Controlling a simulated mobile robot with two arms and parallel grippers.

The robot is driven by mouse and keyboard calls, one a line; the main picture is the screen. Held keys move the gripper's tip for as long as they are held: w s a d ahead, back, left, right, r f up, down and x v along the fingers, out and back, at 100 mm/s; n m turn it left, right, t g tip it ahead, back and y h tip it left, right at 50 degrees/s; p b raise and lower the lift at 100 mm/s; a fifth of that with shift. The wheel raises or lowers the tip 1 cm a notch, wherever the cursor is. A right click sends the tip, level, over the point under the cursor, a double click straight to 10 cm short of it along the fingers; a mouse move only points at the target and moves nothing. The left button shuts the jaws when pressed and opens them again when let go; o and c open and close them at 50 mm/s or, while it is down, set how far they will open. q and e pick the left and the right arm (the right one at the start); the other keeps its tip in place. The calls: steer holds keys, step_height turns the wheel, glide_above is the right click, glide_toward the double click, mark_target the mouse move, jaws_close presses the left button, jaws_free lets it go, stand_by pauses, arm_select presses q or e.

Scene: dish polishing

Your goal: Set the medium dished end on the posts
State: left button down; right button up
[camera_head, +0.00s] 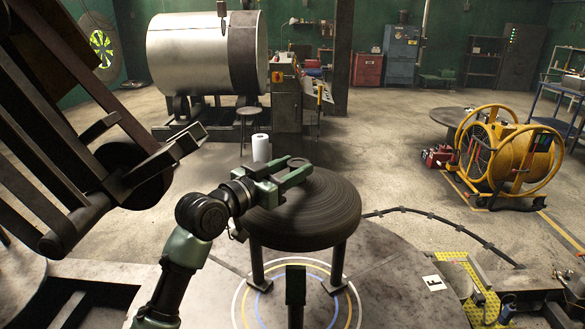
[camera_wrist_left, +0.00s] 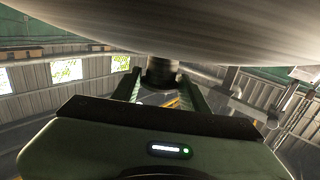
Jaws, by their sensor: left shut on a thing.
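The medium dished end (camera_head: 305,215), a dark round disc with circular marks, is level over the posts, with one post (camera_head: 257,265) at its left and another (camera_head: 338,262) at its right. I cannot tell whether its underside touches their tops. In the left wrist view the dished end (camera_wrist_left: 200,25) spans the top of the picture. The fingers reach in below it, and a dark cylinder shows between them. My right gripper is not in view.
A dark rack (camera_head: 45,150) with slanted bars stands close at the left. A paper roll (camera_head: 261,148) and a stool (camera_head: 248,115) are behind the posts. A yellow reel frame (camera_head: 510,150) is at the right, and a dark cable (camera_head: 450,225) curves over the floor.

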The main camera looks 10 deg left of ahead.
arm_select(q)
steer(key=shift+r, duration=0.45)
steer(key=shift+f, duration=0.25)
